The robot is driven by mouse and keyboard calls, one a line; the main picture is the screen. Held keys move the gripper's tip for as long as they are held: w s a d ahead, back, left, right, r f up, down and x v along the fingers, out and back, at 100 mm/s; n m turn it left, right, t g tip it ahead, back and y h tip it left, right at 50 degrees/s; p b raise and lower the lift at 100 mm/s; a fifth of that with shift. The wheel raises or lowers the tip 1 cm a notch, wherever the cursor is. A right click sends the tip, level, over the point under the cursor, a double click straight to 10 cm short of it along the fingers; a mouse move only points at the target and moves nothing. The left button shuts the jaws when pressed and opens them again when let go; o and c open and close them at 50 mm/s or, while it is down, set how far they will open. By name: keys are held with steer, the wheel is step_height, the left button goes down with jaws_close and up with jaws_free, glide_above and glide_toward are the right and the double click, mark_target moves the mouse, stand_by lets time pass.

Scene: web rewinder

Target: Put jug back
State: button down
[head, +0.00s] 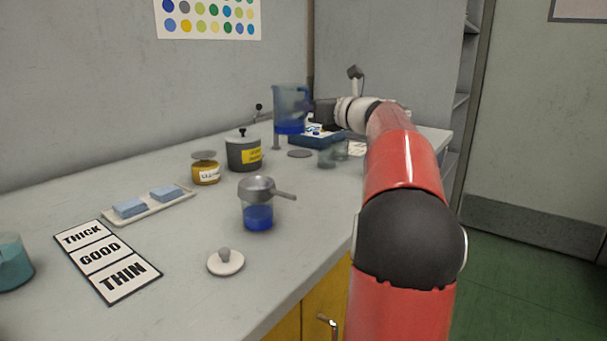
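The translucent blue jug (290,108), with darker blue liquid low in it, is upright toward the back of the counter and appears raised above the surface. My gripper (318,113) is at its right side and appears shut on it. The fingertips are small and partly hidden, so the exact grip is unclear. A flat grey disc (299,154) lies on the counter below and slightly right of the jug.
A cup with blue liquid (258,217) bears a grey handled strainer-like cup (258,187). A grey lidded pot (244,153) and amber jar (206,173) stand left.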

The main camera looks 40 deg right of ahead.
step_height(320, 180, down, 14)
steer(key=b, duration=0.2)
steer(key=shift+b, duration=0.35)
steer(key=shift+f, duration=0.1)
steer(key=shift+f, duration=0.15)
steer(key=c, duration=1.5)
jaws_free()
steer(key=shift+r, duration=0.3)
steer(key=v, duration=1.2)
steer(key=shift+f+b, duration=0.15)
steer(key=shift+b, duration=0.15)
